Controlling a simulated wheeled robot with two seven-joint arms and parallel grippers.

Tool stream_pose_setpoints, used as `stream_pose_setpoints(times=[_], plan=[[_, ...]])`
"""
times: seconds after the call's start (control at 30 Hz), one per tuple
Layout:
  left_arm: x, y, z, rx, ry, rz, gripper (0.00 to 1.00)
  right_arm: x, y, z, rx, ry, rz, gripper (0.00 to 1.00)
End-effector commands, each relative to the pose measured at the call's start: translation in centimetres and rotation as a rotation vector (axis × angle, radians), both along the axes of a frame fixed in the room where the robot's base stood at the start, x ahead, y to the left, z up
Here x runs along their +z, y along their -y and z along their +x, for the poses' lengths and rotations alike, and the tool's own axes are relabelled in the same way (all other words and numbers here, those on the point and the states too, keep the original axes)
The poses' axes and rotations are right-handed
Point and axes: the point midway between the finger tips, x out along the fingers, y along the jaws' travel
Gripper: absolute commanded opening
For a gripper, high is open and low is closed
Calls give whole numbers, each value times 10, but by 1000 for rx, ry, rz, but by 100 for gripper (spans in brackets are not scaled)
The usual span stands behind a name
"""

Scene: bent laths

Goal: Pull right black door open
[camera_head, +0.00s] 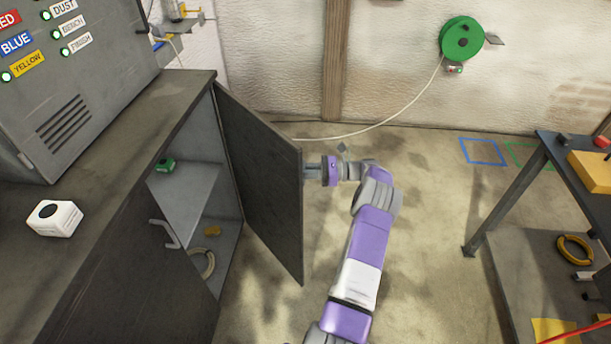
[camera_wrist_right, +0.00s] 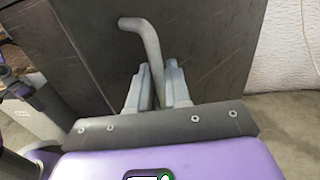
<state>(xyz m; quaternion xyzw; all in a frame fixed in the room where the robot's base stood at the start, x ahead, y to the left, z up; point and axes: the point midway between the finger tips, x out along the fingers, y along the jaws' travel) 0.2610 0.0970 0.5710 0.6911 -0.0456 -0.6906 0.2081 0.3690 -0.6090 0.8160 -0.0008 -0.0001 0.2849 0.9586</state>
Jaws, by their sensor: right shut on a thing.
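The right black door (camera_head: 262,180) of the low cabinet stands wide open, swung out from its hinge side at the back. It also fills much of the right wrist view (camera_wrist_right: 215,45). My right gripper (camera_head: 308,170) is at the door's outer face, near its free edge. In the right wrist view the gripper (camera_wrist_right: 157,85) has its two fingers on either side of the bent grey door handle (camera_wrist_right: 150,45), shut on it. The handle is hidden in the head view. The left gripper is not in view.
The left black door (camera_head: 140,260) with its grey handle (camera_head: 167,234) is at the front. Inside the cabinet are a shelf (camera_head: 185,195), a green item (camera_head: 164,165) and a ring (camera_head: 203,263). A white box (camera_head: 54,218) sits on top. A workbench (camera_head: 548,145) stands right; floor between is clear.

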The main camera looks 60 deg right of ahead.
Motion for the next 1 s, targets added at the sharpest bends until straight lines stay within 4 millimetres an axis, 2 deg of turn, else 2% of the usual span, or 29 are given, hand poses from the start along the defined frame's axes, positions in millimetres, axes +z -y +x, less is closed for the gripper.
stream_pose_setpoints(times=[0.37,0.4,0.47,0.77,0.87,1.0], plan=[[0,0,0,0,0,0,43,1,1,2,-3,1,0,0],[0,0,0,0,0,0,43,1,1,2,-3,1,0,22],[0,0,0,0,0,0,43,1,1,2,-3,2,0,29],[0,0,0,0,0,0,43,1,2,-1,-3,1,-1,29],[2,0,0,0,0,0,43,0,7,-8,-5,0,0,29],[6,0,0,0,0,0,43,0,20,-28,-5,1,-2,29]])
